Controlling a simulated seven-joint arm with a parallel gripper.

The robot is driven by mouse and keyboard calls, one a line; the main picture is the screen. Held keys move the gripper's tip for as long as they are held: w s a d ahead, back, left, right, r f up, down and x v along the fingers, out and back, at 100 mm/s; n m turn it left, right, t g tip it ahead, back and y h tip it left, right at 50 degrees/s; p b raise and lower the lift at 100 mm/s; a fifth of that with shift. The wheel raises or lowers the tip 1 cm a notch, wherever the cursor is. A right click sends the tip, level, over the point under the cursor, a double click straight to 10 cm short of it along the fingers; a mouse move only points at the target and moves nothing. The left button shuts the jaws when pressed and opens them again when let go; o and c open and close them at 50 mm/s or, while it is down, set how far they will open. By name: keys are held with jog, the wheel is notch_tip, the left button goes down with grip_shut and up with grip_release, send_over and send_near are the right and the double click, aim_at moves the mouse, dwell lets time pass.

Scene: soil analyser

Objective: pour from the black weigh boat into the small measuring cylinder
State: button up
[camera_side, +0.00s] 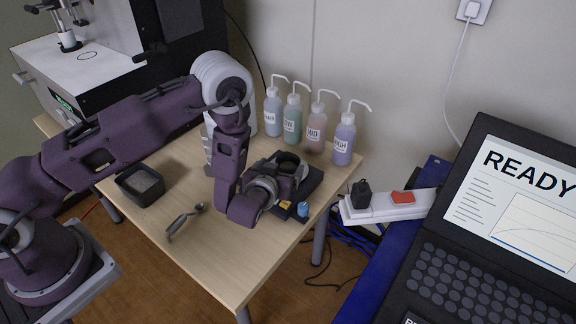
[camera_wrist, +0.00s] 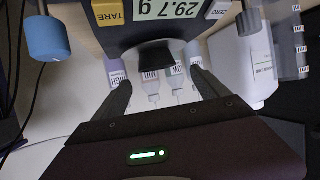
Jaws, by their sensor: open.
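My gripper (camera_wrist: 160,78) is open, its two fingers apart with nothing held between them. A small black piece (camera_wrist: 155,56), which looks like the black weigh boat, shows just beyond the fingertips against the dark balance (camera_wrist: 180,20). It appears apart from both fingers. In the side view my wrist and hand hide it and much of the balance (camera_side: 313,180). The balance display (camera_wrist: 157,8) reads 29.7 g. I cannot clearly make out the small measuring cylinder. A stepped grey row (camera_side: 208,150) stands partly hidden behind my arm, and labelled grey shapes (camera_wrist: 288,40) show at the wrist view's right.
A black tray of grey granules (camera_side: 138,186) and a scoop (camera_side: 185,221) lie on the table's left and front. Several wash bottles (camera_side: 316,128) line the back. A blue knob-like piece (camera_side: 303,209) is near the balance's front.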

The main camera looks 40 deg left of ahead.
aim_at(290, 158)
jog(key=x, duration=0.7)
jog(key=shift+d+f, duration=0.2)
jog(key=shift+f, duration=0.05)
jog(key=c, duration=1.1)
notch_tip(290, 158, up, 9)
jog(key=s+a+r+n+g+y, duration=0.1)
jog(key=s+a+n+g, duration=0.1)
jog(key=s+a, duration=0.3)
jog(key=s+a+r+n+g+y, duration=0.2)
jog(key=s+a, duration=0.3)
jog(key=a, duration=0.8)
jog(key=shift+r, duration=0.3)
